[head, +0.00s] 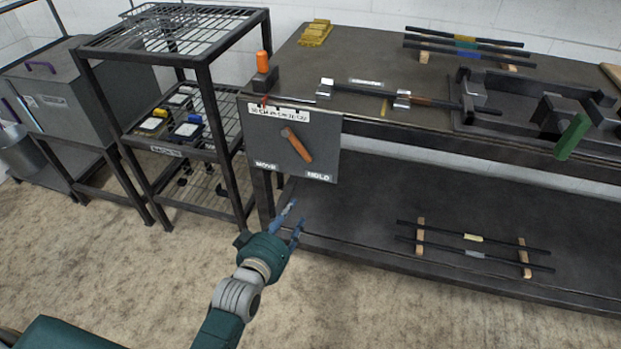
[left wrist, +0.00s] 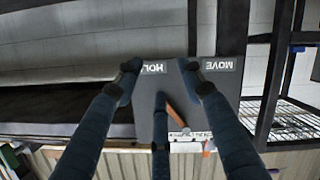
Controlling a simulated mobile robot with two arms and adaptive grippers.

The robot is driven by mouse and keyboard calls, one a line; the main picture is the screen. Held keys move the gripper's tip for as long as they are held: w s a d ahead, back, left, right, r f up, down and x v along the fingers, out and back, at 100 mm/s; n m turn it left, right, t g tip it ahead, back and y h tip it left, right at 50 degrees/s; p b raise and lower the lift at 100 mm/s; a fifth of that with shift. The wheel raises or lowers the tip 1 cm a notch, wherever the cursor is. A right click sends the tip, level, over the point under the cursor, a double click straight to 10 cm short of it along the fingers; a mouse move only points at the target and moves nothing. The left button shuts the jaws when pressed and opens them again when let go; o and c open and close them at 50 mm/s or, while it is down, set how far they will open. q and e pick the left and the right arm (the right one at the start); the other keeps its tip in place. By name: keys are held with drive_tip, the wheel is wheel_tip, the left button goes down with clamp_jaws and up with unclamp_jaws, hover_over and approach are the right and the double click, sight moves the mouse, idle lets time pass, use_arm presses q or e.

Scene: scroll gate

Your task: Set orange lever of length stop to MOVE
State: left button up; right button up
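The length stop's grey plate (head: 330,158) hangs at the left front of the workbench, with a scale strip (head: 280,113) along its top. The orange lever (head: 297,145) on it slants down to the right, its lower end toward the HOLD label (head: 318,176). The MOVE label (head: 265,166) is at the plate's lower left. My left gripper (head: 296,214) is open and empty, in front of and below the plate, apart from the lever. In the left wrist view the labels appear upside down, and the lever (left wrist: 182,117) is partly hidden behind a finger. My right gripper is not in view.
An orange-knobbed block (head: 264,72) stands above the plate. A black wire rack (head: 203,100) stands left of the bench. Bars rest on supports on the lower shelf (head: 380,257). The floor (head: 190,250) left of my gripper is clear.

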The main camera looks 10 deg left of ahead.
sight(302, 151)
use_arm(q)
wheel_tip(302, 151, up, 10)
drive_tip(key=w+n+t+b, duration=0.1)
drive_tip(key=w+n+t, duration=0.1)
drive_tip(key=t, duration=0.1)
drive_tip(key=w, duration=0.4)
drive_tip(key=w+b, duration=0.1)
drive_tip(key=w, duration=0.3)
drive_tip(key=shift+w+a+r, duration=0.2)
drive_tip(key=shift+w, duration=0.85)
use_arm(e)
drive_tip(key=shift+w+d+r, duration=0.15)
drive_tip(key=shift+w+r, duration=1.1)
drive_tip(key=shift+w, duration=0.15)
use_arm(q)
drive_tip(key=shift+c, duration=0.5)
clamp_jaws()
